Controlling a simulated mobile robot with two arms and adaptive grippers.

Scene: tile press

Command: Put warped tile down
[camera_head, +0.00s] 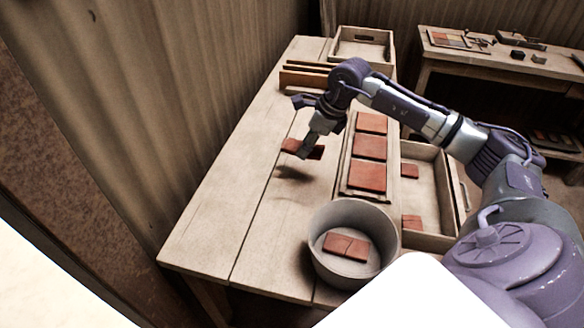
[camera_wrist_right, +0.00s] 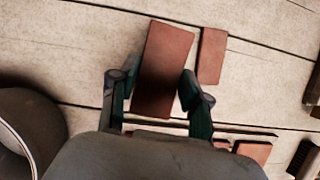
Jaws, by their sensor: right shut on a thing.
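My right gripper (camera_head: 308,149) is shut on a reddish-brown tile (camera_head: 290,145), holding it above the wooden table (camera_head: 235,205); a shadow lies on the boards below. In the right wrist view the held tile (camera_wrist_right: 165,58) sits between the two fingers of the gripper (camera_wrist_right: 156,88), its long side pointing away from the wrist. I cannot make out any warp in it. Another tile (camera_wrist_right: 211,55) lies on the boards just right of it in that view. My left gripper is not in view.
A round grey bucket (camera_head: 325,215) with tile pieces stands at the near edge. A tray (camera_head: 347,178) with three tiles lies right of the gripper, and a wooden box (camera_head: 430,190) with tiles is beyond it. The table's left side is clear. An open crate (camera_head: 362,33) stands at the back.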

